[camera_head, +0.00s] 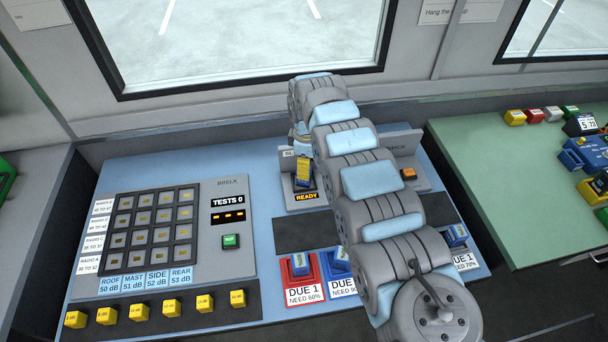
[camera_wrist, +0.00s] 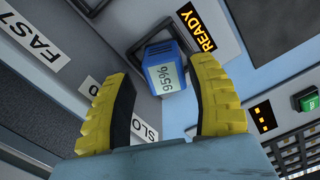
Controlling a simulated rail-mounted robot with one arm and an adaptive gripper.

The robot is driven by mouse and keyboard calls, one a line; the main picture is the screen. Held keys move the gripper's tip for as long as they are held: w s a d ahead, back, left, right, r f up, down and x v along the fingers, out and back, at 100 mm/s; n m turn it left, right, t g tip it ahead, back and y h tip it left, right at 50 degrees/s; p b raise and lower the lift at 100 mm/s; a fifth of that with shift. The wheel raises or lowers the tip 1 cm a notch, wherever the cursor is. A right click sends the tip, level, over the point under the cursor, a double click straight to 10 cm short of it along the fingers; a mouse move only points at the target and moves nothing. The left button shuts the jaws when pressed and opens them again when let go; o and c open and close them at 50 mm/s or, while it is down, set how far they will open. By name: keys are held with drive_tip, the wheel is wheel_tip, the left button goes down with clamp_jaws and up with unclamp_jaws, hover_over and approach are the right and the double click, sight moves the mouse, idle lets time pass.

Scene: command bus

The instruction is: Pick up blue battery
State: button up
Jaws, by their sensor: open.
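A blue battery (camera_wrist: 160,52) with a pale display reading 95% sits in a dark slot beside an orange READY display (camera_wrist: 194,32) in the wrist view. My gripper (camera_wrist: 163,72) has two yellow, dark-padded fingers spread wide, with the battery in line with the gap between them. I cannot tell whether either finger touches it. In the head view my arm reaches over the desk to the charging unit (camera_head: 303,202), whose READY display shows. Yellow shows over the slot there, and the battery is largely hidden.
Other blue batteries stand in a red DUE 1 holder (camera_head: 301,287), a neighbouring blue holder (camera_head: 341,288) and at the right (camera_head: 455,235). The button panel (camera_head: 167,278) lies left, with several yellow blocks along its front. A green table (camera_head: 500,185) stands right.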

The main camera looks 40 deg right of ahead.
drive_tip(key=f, duration=0.1)
drive_tip(key=a+f, duration=0.1)
drive_tip(key=f, duration=0.1)
drive_tip(key=shift+w+f, duration=0.15)
drive_tip(key=shift+d+f+p, duration=0.15)
drive_tip(key=shift+f+p, duration=0.15)
drive_tip(key=shift+f, duration=0.3)
clamp_jaws()
